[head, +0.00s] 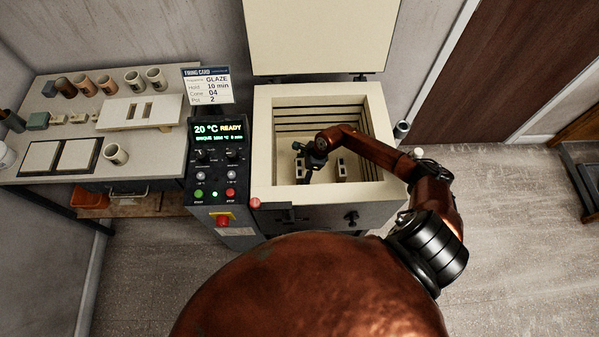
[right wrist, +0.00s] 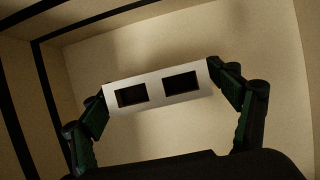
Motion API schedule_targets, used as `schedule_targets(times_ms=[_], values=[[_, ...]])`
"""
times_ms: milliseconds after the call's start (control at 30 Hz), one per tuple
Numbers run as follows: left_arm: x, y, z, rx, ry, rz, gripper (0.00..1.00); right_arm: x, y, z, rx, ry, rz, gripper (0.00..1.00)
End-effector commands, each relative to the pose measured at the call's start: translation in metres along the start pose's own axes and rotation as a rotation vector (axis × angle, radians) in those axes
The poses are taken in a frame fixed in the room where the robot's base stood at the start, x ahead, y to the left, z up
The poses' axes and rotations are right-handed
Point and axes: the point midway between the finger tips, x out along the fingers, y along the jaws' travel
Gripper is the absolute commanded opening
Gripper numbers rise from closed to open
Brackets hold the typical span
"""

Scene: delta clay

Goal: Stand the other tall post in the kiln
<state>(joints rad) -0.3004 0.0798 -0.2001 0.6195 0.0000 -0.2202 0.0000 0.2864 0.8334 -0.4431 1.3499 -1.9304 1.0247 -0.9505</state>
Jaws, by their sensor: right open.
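The kiln (head: 262,140) stands open with its lid up. My right gripper (head: 303,158) reaches down inside the kiln, on the left half of its floor. A pale post (head: 299,169) with two square holes in its top end stands upright between the fingers. In the right wrist view the open fingers (right wrist: 165,100) flank this post (right wrist: 154,89) at both ends, very close; whether they touch it cannot be told. A second pale post (head: 341,169) stands upright on the kiln floor to the right. My left gripper is not in view.
The kiln's control panel (head: 217,165) and a firing card (head: 207,86) are left of the chamber. The table at left holds several cups (head: 155,78), a slotted cream board (head: 165,110), dark-edged tiles (head: 79,154) and small posts. The chamber walls surround my gripper closely.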

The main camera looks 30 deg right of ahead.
Motion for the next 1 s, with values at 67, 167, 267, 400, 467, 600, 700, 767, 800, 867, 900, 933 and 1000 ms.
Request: schedule_targets(times_ms=[67, 167, 267, 400, 467, 600, 700, 767, 800, 867, 900, 933, 1000], values=[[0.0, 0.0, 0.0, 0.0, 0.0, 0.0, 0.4, 0.0, 0.0, 0.0, 0.0, 0.0, 0.0, 0.82], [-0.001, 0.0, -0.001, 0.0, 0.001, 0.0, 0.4, -0.001, 0.0, 0.0, 0.0, 0.0, 0.0, 0.82], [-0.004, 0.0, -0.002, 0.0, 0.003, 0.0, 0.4, -0.007, -0.001, 0.001, -0.001, 0.0, -0.002, 0.82], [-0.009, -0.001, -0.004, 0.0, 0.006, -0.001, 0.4, -0.03, -0.001, 0.0, -0.002, 0.002, -0.003, 0.82], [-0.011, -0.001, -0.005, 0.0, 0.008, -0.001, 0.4, -0.043, -0.001, 0.0, -0.003, 0.002, -0.003, 0.82], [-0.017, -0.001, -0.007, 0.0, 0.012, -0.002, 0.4, -0.074, -0.001, 0.001, -0.003, 0.002, -0.003, 0.82], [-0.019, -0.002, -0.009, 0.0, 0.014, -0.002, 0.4, -0.093, 0.0, 0.001, -0.003, 0.002, -0.002, 0.82], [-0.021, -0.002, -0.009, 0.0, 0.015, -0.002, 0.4, -0.102, -0.001, 0.0, -0.001, 0.002, -0.002, 0.82], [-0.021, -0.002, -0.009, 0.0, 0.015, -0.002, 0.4, -0.107, 0.0, 0.001, -0.001, 0.001, -0.001, 0.82], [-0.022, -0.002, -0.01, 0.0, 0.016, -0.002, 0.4, -0.114, 0.0, 0.0, 0.0, 0.002, -0.001, 0.82], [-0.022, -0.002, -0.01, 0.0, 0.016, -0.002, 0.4, -0.117, 0.0, 0.0, 0.0, 0.002, -0.001, 0.82], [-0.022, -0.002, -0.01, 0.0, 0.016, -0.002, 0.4, -0.119, 0.0, 0.0, 0.0, 0.001, 0.0, 0.82], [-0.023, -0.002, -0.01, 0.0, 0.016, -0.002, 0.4, -0.121, 0.0, 0.001, 0.0, 0.001, 0.0, 0.82]])
